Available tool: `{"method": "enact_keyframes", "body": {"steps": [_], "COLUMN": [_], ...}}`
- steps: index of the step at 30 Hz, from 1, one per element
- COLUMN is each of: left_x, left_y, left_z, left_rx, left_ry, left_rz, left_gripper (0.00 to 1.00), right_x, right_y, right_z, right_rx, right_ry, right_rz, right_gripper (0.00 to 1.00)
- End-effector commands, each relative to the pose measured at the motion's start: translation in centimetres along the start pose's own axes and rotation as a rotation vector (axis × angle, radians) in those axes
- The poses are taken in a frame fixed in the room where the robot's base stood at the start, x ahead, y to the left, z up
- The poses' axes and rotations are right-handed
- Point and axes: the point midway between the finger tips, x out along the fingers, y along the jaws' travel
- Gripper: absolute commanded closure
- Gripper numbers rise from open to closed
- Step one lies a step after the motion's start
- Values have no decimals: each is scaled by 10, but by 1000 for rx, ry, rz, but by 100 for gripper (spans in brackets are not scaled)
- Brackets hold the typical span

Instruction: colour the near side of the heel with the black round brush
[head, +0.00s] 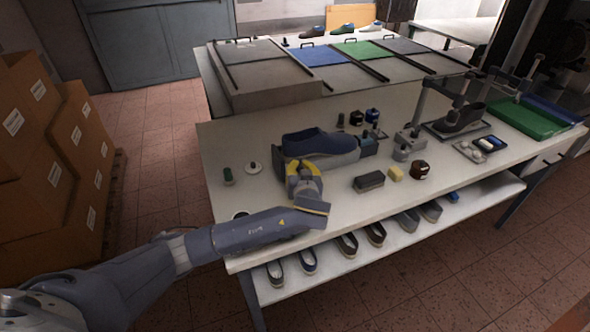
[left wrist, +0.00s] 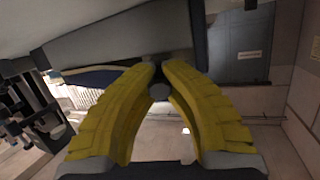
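A navy shoe (head: 318,141) with a grey lower part lies lengthwise on the worktable, its right end at a dark holder (head: 368,146). My left gripper (head: 303,176) is at the near side of the shoe's left end, its yellow fingers partly covering that side; I cannot tell whether it touches. In the left wrist view the two yellow fingers (left wrist: 160,75) close in on a small grey round piece (left wrist: 158,91), which looks like the end of the brush. The brush head is hidden. My right gripper is not in view.
Small bottles (head: 357,118) stand behind. Another shoe (head: 462,117) sits in a stand.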

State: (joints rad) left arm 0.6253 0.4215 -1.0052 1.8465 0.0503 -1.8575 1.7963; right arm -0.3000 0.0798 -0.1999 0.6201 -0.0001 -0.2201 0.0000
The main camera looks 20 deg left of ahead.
Motion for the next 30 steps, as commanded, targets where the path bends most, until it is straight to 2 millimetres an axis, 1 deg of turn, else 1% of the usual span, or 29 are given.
{"method": "enact_keyframes", "body": {"steps": [8,21,30], "left_x": [2,10,12], "left_y": [8,33,36], "left_z": [-1,-6,-6], "left_rx": [0,0,0], "left_ry": [0,0,-2], "left_rz": [0,-1,-1], "left_gripper": [100,100,100], "right_x": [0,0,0], "right_y": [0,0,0], "right_z": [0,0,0], "right_rx": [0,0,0], "right_ry": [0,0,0], "right_rz": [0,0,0], "right_gripper": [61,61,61]}}
